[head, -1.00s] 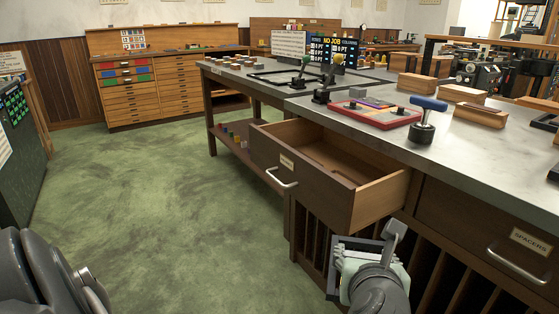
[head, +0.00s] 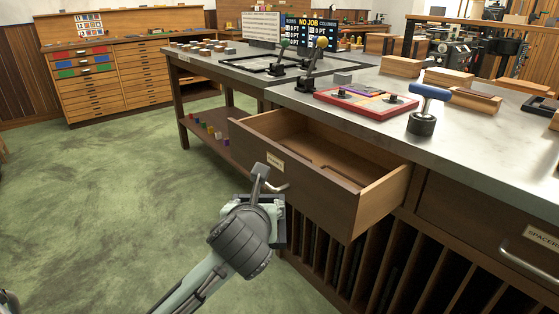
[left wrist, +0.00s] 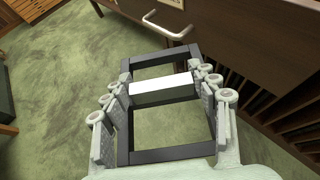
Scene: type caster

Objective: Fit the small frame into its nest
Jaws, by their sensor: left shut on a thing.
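The small frame (left wrist: 193,125) is a dark rectangular ring with a light crossbar (left wrist: 163,88) in the left wrist view. My left gripper (left wrist: 165,86) is shut on this crossbar, one finger at each end. In the head view my left gripper (head: 262,212) is in front of the open drawer, near its handle, and hides most of the frame (head: 280,236). My right gripper is not in view. The open drawer (head: 345,205) has a stepped, recessed floor; I cannot tell whether this is the nest.
The drawer handle (head: 278,187) sticks out close to the frame; it also shows in the left wrist view (left wrist: 166,27). The grey worktop (head: 470,135) carries a red tray (head: 365,104), a blue-handled tool (head: 423,112) and wooden blocks. Green floor (head: 90,200) is clear at left.

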